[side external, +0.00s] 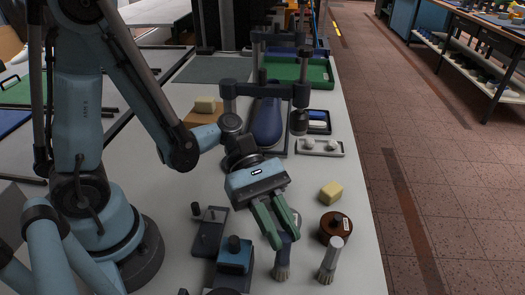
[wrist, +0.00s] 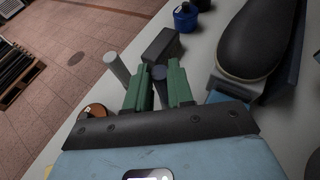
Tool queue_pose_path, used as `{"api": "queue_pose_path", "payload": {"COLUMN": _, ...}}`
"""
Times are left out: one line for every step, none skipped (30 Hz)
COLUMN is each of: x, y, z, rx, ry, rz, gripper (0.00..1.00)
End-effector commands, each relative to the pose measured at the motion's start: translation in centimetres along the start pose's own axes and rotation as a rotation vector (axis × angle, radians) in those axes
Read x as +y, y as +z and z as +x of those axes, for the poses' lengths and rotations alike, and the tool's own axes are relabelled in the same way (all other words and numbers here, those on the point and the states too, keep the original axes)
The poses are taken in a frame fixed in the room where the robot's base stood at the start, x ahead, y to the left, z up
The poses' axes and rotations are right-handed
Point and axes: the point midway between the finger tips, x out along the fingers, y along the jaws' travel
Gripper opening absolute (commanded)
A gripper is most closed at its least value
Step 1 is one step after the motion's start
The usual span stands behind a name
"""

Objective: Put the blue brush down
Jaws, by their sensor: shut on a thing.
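The blue brush (side external: 284,249) is upright with its pale bristles pointing down, close to the table (side external: 309,280); I cannot tell whether they touch it. My gripper (side external: 284,238) is shut on its handle, and the green fingers hide much of it. In the wrist view the dark blue top of the brush (wrist: 159,73) shows between the two fingertips (wrist: 158,82). A second brush with a grey handle (side external: 332,254) stands upright just to the right, apart from the held one. It also shows in the wrist view (wrist: 116,69).
A brown round tin (side external: 335,229) stands close behind the grey brush. A yellow block (side external: 330,192) lies farther back. A blue-and-black fixture (side external: 235,257) stands left of the held brush. A dark blue shoe last (side external: 267,122) is behind my gripper. The table's right edge is near.

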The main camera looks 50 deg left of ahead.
Motion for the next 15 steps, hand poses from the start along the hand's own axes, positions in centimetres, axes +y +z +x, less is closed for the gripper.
{"api": "queue_pose_path", "payload": {"x": 0.0, "y": 0.3, "z": -0.1, "rx": 0.000, "ry": 0.000, "rz": 0.000, "gripper": 0.00}}
{"api": "queue_pose_path", "payload": {"x": 0.0, "y": 0.5, "z": -0.2, "rx": -0.001, "ry": 0.000, "rz": 0.000, "gripper": 0.00}}
{"api": "queue_pose_path", "payload": {"x": 0.0, "y": 0.8, "z": -0.3, "rx": -0.001, "ry": 0.000, "rz": 0.000, "gripper": 0.00}}
{"api": "queue_pose_path", "payload": {"x": -0.1, "y": 1.0, "z": -0.4, "rx": -0.001, "ry": 0.000, "rz": 0.000, "gripper": 0.00}}
{"api": "queue_pose_path", "payload": {"x": -0.1, "y": 1.3, "z": -0.5, "rx": -0.001, "ry": 0.000, "rz": 0.000, "gripper": 0.00}}
{"api": "queue_pose_path", "payload": {"x": -0.1, "y": 1.7, "z": -0.7, "rx": -0.001, "ry": 0.000, "rz": 0.000, "gripper": 0.00}}
{"api": "queue_pose_path", "payload": {"x": -0.1, "y": 2.0, "z": -0.8, "rx": -0.001, "ry": 0.000, "rz": 0.000, "gripper": 0.00}}
{"api": "queue_pose_path", "payload": {"x": -0.1, "y": 2.3, "z": -1.0, "rx": -0.001, "ry": 0.001, "rz": 0.000, "gripper": 0.00}}
{"api": "queue_pose_path", "payload": {"x": -0.1, "y": 2.8, "z": -1.2, "rx": -0.001, "ry": 0.001, "rz": 0.000, "gripper": 0.00}}
{"api": "queue_pose_path", "payload": {"x": -0.1, "y": 3.2, "z": -1.3, "rx": -0.002, "ry": 0.001, "rz": 0.000, "gripper": 0.00}}
{"api": "queue_pose_path", "payload": {"x": -0.5, "y": 3.5, "z": -1.2, "rx": -0.001, "ry": -0.001, "rz": 0.001, "gripper": 0.00}}
{"api": "queue_pose_path", "payload": {"x": -1.0, "y": 3.9, "z": -1.1, "rx": -0.001, "ry": -0.001, "rz": 0.001, "gripper": 0.00}}
{"api": "queue_pose_path", "payload": {"x": -1.3, "y": 4.1, "z": -1.0, "rx": -0.001, "ry": -0.002, "rz": 0.001, "gripper": 0.00}}
{"api": "queue_pose_path", "payload": {"x": -1.6, "y": 4.4, "z": -0.9, "rx": -0.001, "ry": -0.002, "rz": 0.001, "gripper": 0.00}}
{"api": "queue_pose_path", "payload": {"x": -2.1, "y": 4.7, "z": -0.8, "rx": -0.001, "ry": -0.002, "rz": 0.001, "gripper": 0.00}}
